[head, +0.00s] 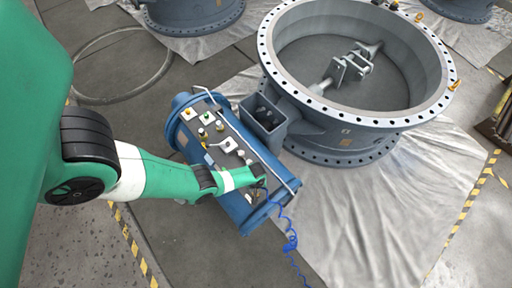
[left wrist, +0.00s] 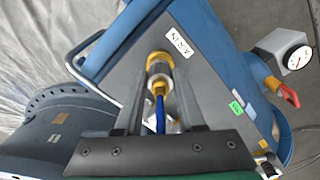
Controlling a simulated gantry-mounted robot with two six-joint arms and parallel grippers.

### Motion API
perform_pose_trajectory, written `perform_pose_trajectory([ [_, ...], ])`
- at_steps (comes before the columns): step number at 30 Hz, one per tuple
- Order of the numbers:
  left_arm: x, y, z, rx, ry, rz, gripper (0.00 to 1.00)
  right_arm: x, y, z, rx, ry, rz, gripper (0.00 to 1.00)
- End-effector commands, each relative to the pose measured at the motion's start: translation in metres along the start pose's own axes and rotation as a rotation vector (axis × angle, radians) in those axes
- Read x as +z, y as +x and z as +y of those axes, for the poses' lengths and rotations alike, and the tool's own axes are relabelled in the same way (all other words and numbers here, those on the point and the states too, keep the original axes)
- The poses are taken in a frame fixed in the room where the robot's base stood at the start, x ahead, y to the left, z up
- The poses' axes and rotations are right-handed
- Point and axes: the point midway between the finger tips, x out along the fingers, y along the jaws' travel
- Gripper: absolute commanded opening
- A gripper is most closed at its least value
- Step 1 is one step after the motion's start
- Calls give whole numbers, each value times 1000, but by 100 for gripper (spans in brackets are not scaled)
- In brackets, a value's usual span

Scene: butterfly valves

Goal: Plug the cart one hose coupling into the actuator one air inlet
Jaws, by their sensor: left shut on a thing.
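The blue cylindrical actuator (head: 232,205) lies beside the large grey butterfly valve (head: 290,100), with a control panel along its top. My left gripper (head: 262,182) is at the panel's near right end. In the left wrist view its fingers (left wrist: 158,95) are shut on the hose coupling (left wrist: 160,84), a metal and brass piece with a blue hose behind it. A brass fitting (left wrist: 158,58), the air inlet beside the "AIR IN" label (left wrist: 181,46), is directly in line with the coupling. They look touching; how deep the coupling sits cannot be told. My right gripper is out of view.
The blue coiled hose (head: 290,240) trails down to the lower edge. A metal rail (head: 284,190) runs along the actuator's end. A gauge (left wrist: 284,52) and a red-handled valve (left wrist: 288,94) stand right of the inlet. A crumpled sheet (head: 360,220) covers floor at right.

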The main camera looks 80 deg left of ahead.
Motion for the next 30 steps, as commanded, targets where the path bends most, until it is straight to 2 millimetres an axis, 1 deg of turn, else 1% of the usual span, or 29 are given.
perform_pose_trajectory([
  [17, 0, 8, 0, 0, 0, 0, 0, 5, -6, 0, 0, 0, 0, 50],
  [21, 0, 7, 0, 0, 0, 0, 0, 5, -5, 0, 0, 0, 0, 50],
  [22, 0, 7, 0, 0, 0, 0, 42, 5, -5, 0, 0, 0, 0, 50],
  [26, 0, 7, 0, 0, 0, 0, 66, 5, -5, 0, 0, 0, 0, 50],
  [27, 0, 7, 0, 0, 0, 0, 73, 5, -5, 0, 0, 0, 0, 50],
  [30, 0, 7, 0, 0, 0, 0, 74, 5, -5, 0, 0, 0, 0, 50],
])
